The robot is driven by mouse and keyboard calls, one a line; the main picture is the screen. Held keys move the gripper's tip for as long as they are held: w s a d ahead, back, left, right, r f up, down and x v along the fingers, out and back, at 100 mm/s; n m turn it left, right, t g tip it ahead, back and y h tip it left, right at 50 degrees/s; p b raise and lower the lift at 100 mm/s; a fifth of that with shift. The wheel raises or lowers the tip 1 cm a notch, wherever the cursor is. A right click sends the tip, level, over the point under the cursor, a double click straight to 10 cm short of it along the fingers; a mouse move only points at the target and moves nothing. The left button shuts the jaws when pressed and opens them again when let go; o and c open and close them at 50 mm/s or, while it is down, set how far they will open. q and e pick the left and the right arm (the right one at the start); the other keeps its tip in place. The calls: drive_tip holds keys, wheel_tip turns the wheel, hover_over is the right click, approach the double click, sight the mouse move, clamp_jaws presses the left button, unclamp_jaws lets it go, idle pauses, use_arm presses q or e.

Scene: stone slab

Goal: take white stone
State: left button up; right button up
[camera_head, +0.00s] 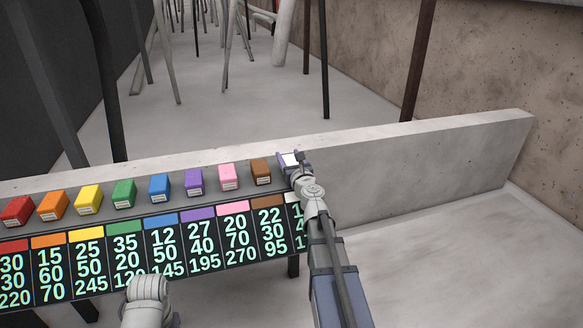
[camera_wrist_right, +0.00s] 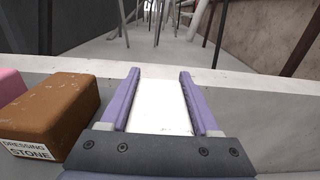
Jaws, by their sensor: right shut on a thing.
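The white stone (camera_wrist_right: 160,105) sits between the two purple fingers of my right gripper (camera_wrist_right: 160,98) in the right wrist view. The fingers are shut on its sides. In the head view, my right gripper (camera_head: 292,160) is at the right end of the row of coloured stones, and a bit of the white stone (camera_head: 290,159) shows between the fingers. I cannot tell whether the stone still touches the ledge. My left gripper is not visible; only a piece of a pale arm link shows at the bottom of the head view.
A brown stone (camera_head: 261,171) stands just left of my right gripper, with a pink stone (camera_head: 228,176) beyond it. More coloured stones line the ledge to the left. A number board (camera_head: 125,255) is below them. A stone slab (camera_head: 430,165) extends right, its top clear there.

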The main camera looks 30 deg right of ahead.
sight(289, 156)
clamp_jaws()
drive_tip(key=shift+r, duration=0.1)
idle(0.3)
wheel_tip(289, 156, up, 10)
drive_tip(key=p, duration=1)
